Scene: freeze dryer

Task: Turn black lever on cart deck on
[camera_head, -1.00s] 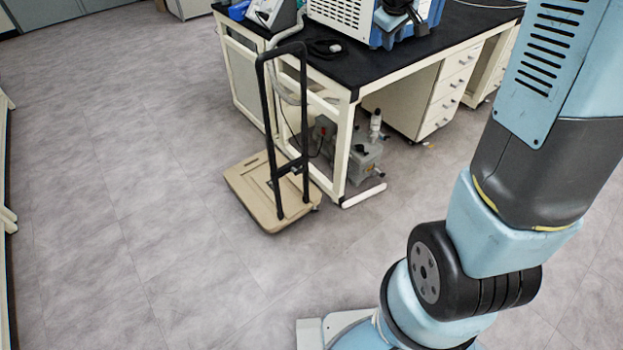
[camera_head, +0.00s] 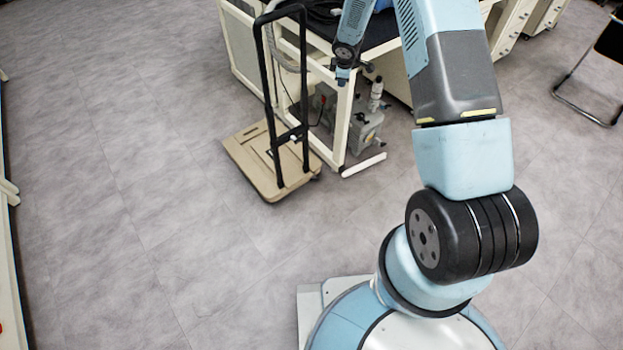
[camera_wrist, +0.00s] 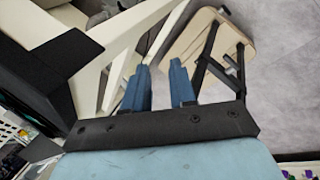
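The cart has a tan deck (camera_head: 245,160) on the floor, with a tall black handle frame (camera_head: 267,85) standing on it. A dark crossbar (camera_head: 291,134) joins the frame low down; I cannot make out a separate lever. In the wrist view the deck (camera_wrist: 187,40) and black frame (camera_wrist: 224,73) show at the upper right, beyond the fingers. My gripper (camera_head: 342,78) is right of the frame, in front of the bench corner and apart from the cart. In the wrist view my gripper (camera_wrist: 161,80) has two blue fingers with an empty gap between them.
A black-topped bench with a cream frame (camera_head: 345,115) stands right behind the cart. A grey pump (camera_head: 365,130) sits on the floor under it. A black chair (camera_head: 607,50) is at the far right. The floor left of and before the cart is clear.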

